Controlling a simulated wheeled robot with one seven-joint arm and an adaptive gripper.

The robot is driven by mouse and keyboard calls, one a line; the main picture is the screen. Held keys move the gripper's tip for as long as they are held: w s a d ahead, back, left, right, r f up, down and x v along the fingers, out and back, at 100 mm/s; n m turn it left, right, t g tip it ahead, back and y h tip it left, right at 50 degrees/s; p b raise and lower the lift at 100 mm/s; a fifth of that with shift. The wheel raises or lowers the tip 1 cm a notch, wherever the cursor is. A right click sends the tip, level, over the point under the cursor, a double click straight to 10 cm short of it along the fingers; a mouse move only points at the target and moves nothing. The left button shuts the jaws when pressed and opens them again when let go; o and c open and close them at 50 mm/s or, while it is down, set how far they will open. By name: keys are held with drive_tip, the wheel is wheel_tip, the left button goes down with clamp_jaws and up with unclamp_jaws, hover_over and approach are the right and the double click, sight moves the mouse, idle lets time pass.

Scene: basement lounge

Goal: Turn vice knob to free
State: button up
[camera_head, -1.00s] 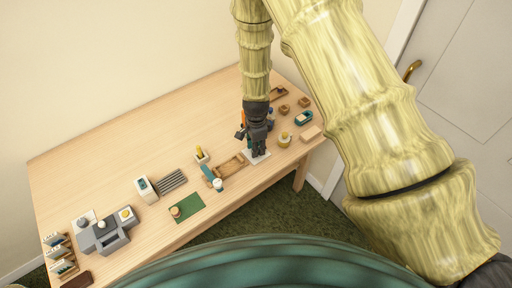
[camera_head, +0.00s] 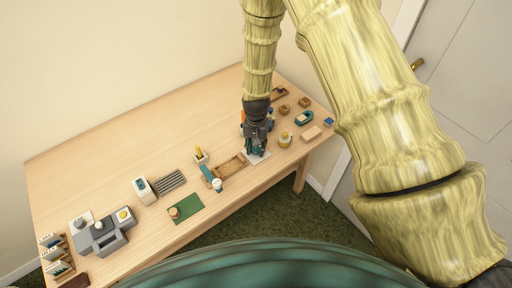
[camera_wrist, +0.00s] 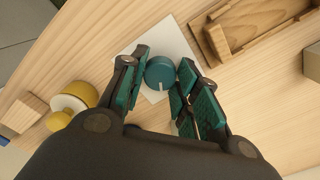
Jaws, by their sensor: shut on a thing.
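A round teal knob (camera_wrist: 159,74) with a pale pointer line sits on a white square plate (camera_wrist: 176,35) in the wrist view. The pointer line faces the bottom of that view, towards my palm. My gripper (camera_wrist: 163,72) has a finger on each side of the knob and is shut on it. In the head view my gripper (camera_head: 257,150) points down at the white plate (camera_head: 262,158) near the table's front edge. It hides the knob there. No readable marking for the knob's free position shows.
A wooden tray (camera_head: 236,162) lies close left of the plate, and a yellow-and-white round item (camera_head: 285,139) stands close right. A beige block (camera_head: 311,133) and a teal-topped item (camera_head: 304,118) lie farther right. The table (camera_head: 120,150) is clear at back left.

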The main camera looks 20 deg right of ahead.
sight(256, 149)
drive_tip(key=n, duration=0.5)
drive_tip(key=shift+n, duration=0.3)
idle(0.4)
drive_tip(key=o, duration=1.1)
drive_tip(key=shift+r, duration=0.1)
wheel_tip(256, 149, up, 12)
drive_tip(key=shift+f, duration=0.1)
idle(0.4)
